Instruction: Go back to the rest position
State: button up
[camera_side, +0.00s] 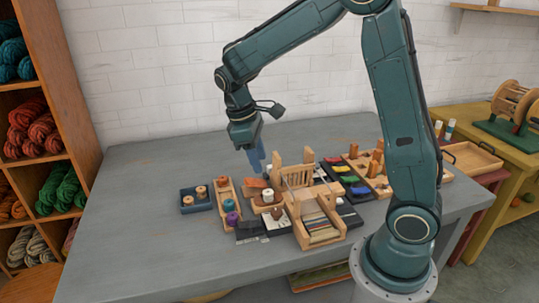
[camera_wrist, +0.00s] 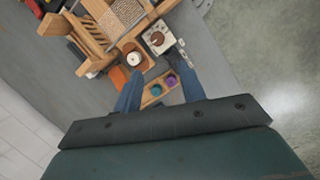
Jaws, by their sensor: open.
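My gripper (camera_side: 257,160) hangs over the grey table (camera_side: 140,220), above and behind the cluster of weaving things, with its blue fingers pointing down. In the wrist view its two blue fingers (camera_wrist: 155,95) stand apart with nothing held between them. Below and beyond the fingertips lie a wooden tray with coloured spools (camera_wrist: 170,82) and a white spool in a wooden holder (camera_wrist: 133,58). The gap between the fingertips and these things is hard to judge.
A small wooden loom (camera_side: 318,215) stands in front of my gripper. A dark blue tray (camera_side: 195,208) is at left. Paddles in several colours (camera_side: 350,180) lie right of the loom. A yarn shelf (camera_side: 70,100) stands far left. The table's left part is clear.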

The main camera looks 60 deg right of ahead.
jog(key=s+a+r+m+t, duration=0.2)
jog(key=s+a+r+t, duration=0.1)
jog(key=s, duration=0.5)
jog(key=s+a+r+m+t+y, duration=0.1)
jog(key=s+a+r+t, duration=0.2)
jog(key=s+r+t, duration=0.2)
jog(key=s+r, duration=0.2)
jog(key=s, duration=0.2)
jog(key=shift+s+a+r+m+y, duration=0.2)
jog(key=shift+s+r+m+y, duration=0.1)
jog(key=shift+r+m, duration=0.1)
